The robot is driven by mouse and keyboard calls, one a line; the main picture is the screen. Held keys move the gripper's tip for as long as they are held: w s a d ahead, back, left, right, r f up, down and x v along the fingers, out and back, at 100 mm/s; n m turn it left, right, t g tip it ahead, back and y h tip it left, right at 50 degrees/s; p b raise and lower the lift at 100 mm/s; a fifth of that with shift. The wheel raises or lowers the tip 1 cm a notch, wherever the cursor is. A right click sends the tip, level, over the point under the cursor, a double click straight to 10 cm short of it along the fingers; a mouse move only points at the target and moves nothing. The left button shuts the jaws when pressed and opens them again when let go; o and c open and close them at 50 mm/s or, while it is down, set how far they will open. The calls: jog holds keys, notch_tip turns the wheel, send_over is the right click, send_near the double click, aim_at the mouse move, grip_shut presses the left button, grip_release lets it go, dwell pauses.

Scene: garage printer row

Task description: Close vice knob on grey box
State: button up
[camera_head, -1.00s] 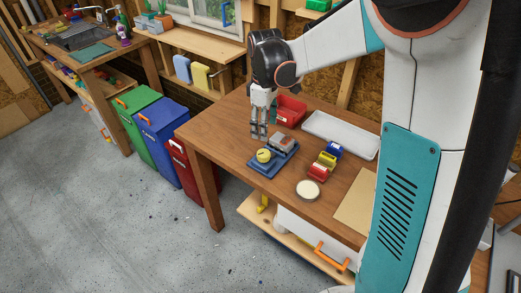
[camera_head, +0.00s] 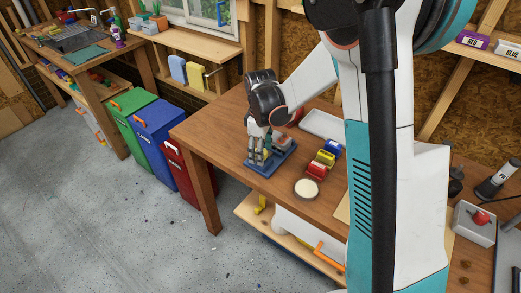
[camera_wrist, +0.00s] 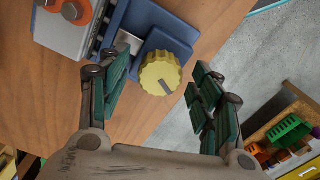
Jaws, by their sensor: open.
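The blue vice (camera_head: 262,170) sits on the wooden workbench, with a grey box (camera_head: 284,142) on it. In the wrist view the blue vice (camera_wrist: 187,22) carries a ribbed yellow knob (camera_wrist: 160,73) with a dark slot mark. The grey box (camera_wrist: 62,32), with orange round parts on top, lies at upper left, beside a metal jaw plate (camera_wrist: 124,45). My gripper (camera_head: 258,158) is at the vice's knob end, its fingers hiding the knob in the head view. In the wrist view my open gripper (camera_wrist: 157,78) has green-padded fingers either side of the knob, apart from it.
Red, yellow and blue small bins (camera_head: 320,163) and a round cream disc (camera_head: 306,188) stand right of the vice. A white tray (camera_head: 324,125) lies behind. The workbench (camera_head: 215,130) is clear left of the vice; its edge is close to the knob.

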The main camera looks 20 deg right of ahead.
jog(key=shift+c, duration=0.4)
jog(key=c, duration=1)
jog(key=shift+m, duration=0.3)
jog(key=m, duration=0.2)
jog(key=shift+m+b, duration=0.3)
jog(key=shift+b, duration=0.05)
jog(key=shift+m, duration=1.8)
